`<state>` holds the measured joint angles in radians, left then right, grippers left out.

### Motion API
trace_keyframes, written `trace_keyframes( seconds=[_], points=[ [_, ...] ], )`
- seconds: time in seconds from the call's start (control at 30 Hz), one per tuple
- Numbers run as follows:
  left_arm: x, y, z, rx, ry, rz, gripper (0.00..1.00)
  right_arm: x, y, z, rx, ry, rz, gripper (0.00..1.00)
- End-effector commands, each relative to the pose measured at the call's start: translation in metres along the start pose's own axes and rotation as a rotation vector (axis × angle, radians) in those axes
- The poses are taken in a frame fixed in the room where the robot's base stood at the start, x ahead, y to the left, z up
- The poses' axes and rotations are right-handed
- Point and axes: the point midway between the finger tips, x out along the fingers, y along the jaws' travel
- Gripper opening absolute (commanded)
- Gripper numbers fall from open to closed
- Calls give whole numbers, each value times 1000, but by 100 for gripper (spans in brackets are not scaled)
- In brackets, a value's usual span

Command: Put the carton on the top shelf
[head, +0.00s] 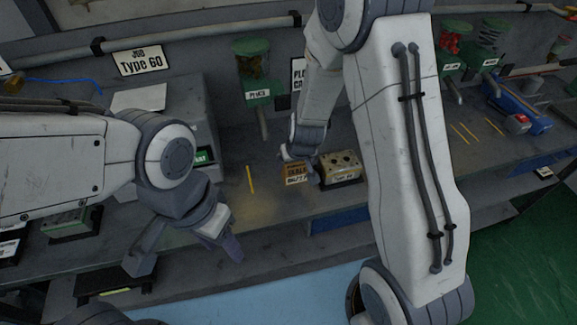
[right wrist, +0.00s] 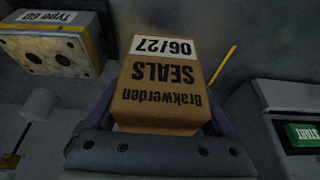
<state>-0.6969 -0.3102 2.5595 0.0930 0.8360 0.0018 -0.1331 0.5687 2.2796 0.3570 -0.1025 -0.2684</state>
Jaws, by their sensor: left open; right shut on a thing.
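The carton (head: 295,175) is a small brown box on the workbench, near the middle of the head view. In the right wrist view the carton (right wrist: 160,85) reads "Brakwerden SEALS 06/27". My right gripper (head: 300,162) is shut on it, with a finger at each side. Whether the carton touches the bench or is slightly raised I cannot tell. My left gripper (head: 190,254) is open and empty by the bench's front edge. I cannot make out for certain which surface is the top shelf.
A "Type 60" valve block (head: 341,167) stands right beside the carton; the right wrist view also shows it (right wrist: 52,45). A grey machine with a green START button (right wrist: 305,134) stands on the other side. A yellow line (head: 250,179) marks clear bench. Plastic jars (head: 252,70) hang behind.

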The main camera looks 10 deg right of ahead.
Motion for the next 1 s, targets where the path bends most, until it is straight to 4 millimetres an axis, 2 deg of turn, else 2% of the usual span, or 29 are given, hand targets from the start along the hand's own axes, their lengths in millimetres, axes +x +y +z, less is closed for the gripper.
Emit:
trace_keyframes(
  seconds=[0.03, 0.13, 0.23, 0.37, 0.5, 0.9, 0.93, 0.97, 1.0],
  points=[
    [-5, 0, 0, 0, -1, 0, 50, 3, -8, -2, -3, 0, -2, 12],
    [-7, 0, 0, -1, -1, 0, 50, 10, -15, -2, 0, 2, 0, 12],
    [-4, 0, 0, -1, -1, 0, 50, 18, -16, 1, 3, 1, 1, 12],
    [4, 0, 0, 0, -1, 0, 50, 38, -16, 10, 4, 0, 1, 12],
    [1, 0, 0, 0, -1, 0, 50, 49, -15, 14, 5, 2, 1, 12],
    [5, 0, 0, 0, -1, 0, 50, 54, -15, 16, 6, 4, 1, 12],
    [4, 0, 0, 0, -1, 0, 50, 53, -15, 16, 5, 3, 1, 95],
    [3, 0, 0, 0, -1, 0, 50, 53, -15, 16, 6, 3, 1, 100],
    [3, 0, 0, 0, -1, 0, 50, 53, -15, 16, 5, 2, 1, 100]
  ],
)
